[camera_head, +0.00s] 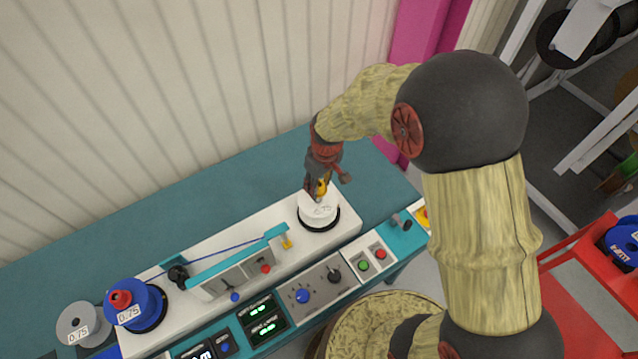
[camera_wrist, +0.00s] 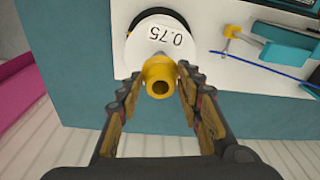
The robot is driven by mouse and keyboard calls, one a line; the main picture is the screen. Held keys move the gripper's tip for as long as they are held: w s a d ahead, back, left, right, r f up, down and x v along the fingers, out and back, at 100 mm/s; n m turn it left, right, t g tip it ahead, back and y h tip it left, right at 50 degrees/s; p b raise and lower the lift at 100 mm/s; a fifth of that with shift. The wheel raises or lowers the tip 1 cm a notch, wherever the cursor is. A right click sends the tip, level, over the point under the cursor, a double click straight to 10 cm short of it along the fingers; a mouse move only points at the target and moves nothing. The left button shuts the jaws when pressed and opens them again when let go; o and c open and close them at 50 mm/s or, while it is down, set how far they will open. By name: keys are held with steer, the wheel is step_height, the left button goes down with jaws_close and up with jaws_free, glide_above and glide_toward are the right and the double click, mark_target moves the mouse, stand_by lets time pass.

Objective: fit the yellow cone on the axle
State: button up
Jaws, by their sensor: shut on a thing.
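The yellow cone (camera_wrist: 161,75) is between my fingertips in the wrist view, its round open end towards the camera. My gripper (camera_wrist: 160,88) is shut on it. In the head view my gripper (camera_head: 321,192) points down at the white reel, and a bit of the yellow cone (camera_head: 322,187) shows between the fingers. The white reel (camera_head: 318,212), labelled 0.75, sits at the right end of the white machine top; its label also shows in the wrist view (camera_wrist: 170,36). The axle is hidden behind the cone and fingers. I cannot tell whether the cone touches it.
A blue reel (camera_head: 148,304) with a red cone (camera_head: 120,299) sits at the machine's left end, beside a grey reel (camera_head: 79,323). A blue cable (camera_head: 215,252) runs to the teal guide (camera_head: 236,256) left of the white reel. A ribbed wall stands behind.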

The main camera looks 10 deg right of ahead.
steer(key=shift+f+b, duration=1.3)
steer(key=shift+f, duration=0.65)
steer(key=shift+f, duration=0.35)
steer(key=shift+b, duration=0.3)
steer(key=o, duration=1.2)
steer(key=shift+o, duration=0.8)
steer(key=shift+o, duration=0.8)
